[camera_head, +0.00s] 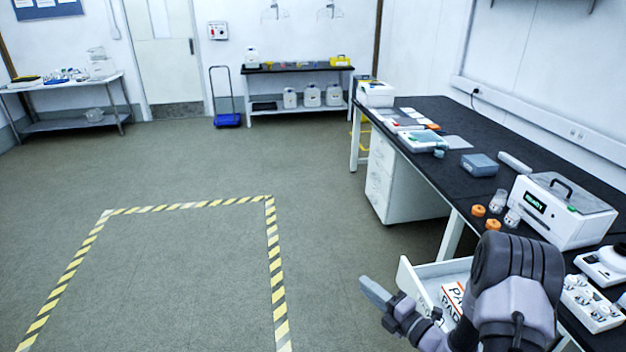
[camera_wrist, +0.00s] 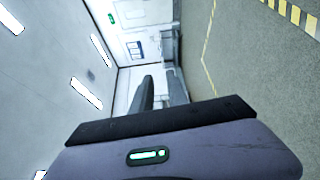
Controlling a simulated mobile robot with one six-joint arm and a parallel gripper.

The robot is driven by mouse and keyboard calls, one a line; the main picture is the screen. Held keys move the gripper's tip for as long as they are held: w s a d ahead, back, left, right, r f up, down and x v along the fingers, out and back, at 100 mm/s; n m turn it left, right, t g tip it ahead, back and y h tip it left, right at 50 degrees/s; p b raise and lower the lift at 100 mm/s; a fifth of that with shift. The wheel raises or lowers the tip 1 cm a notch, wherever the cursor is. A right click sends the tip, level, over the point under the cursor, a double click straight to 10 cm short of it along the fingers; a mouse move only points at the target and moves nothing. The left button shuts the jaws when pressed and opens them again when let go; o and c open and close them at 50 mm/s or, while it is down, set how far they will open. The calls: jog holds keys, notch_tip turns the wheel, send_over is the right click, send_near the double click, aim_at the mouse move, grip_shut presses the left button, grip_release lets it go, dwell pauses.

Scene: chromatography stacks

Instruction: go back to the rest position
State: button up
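My gripper (camera_head: 372,290) is at the lower middle of the head view, out over the floor to the left of an open white drawer. It points left, away from the bench. In the wrist view two dark fingers (camera_wrist: 160,82) stand apart with a gap between them, and nothing is held there. My arm's dark joint hides part of the drawer and the bench's front edge.
The black bench (camera_head: 455,135) runs along the right with a white READY instrument (camera_head: 560,215), orange caps (camera_head: 479,210) and a grey box (camera_head: 479,165). The open drawer (camera_head: 425,277) holds a PAD-labelled packet (camera_head: 452,300). Striped tape (camera_head: 190,206) marks clear floor at left.

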jog(key=s+a+r+n+g+y, duration=0.3)
jog(key=s+a+r+n+g, duration=0.8)
jog(key=s+a+r+n, duration=0.75)
jog(key=s+d+r+n+t+h, duration=0.1)
jog(key=s+d+n+h, duration=0.4)
jog(key=n, duration=0.6)
jog(key=s+d+r+n+t+h, duration=0.1)
jog(key=s+d+r+n+h, duration=0.2)
jog(key=n, duration=0.9)
jog(key=s+d+h, duration=0.3)
jog(key=s+d, duration=0.1)
jog(key=shift+d+r, duration=0.15)
jog(key=shift+r, duration=0.1)
